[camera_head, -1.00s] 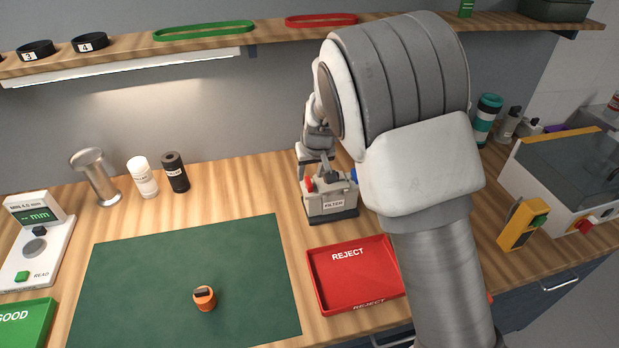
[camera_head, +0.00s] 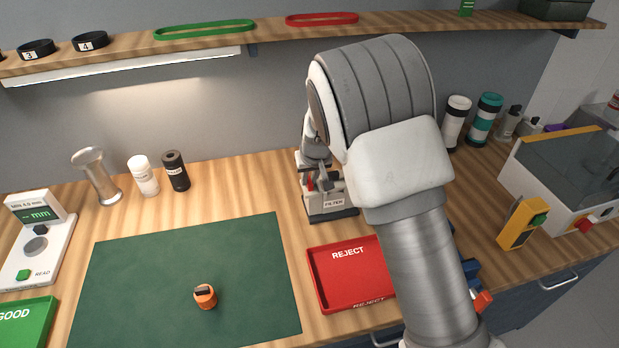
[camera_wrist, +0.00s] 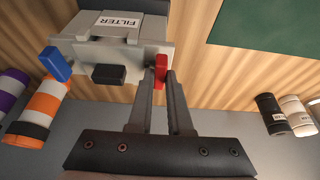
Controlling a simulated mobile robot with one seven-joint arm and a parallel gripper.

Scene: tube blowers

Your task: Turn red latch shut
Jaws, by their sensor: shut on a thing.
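The grey filter box (camera_head: 323,205) with a "FILTER" label stands at the back of the bench. The red latch (camera_wrist: 160,70) is on one side of the box in the wrist view, with a blue latch (camera_wrist: 55,64) at the opposite side. My gripper (camera_wrist: 160,78) is shut on the red latch, one finger on each side of it. In the head view the red latch (camera_head: 310,181) shows as a narrow strip beside my gripper (camera_head: 319,183). My arm hides the right part of the box and the blue latch there.
A red REJECT tray (camera_head: 318,280) lies in front of the box. A green mat (camera_head: 150,290) with an orange-and-black part (camera_head: 205,297) is to the left. Behind the box in the wrist view are an orange-striped cylinder (camera_wrist: 42,108) and a purple one (camera_wrist: 12,85).

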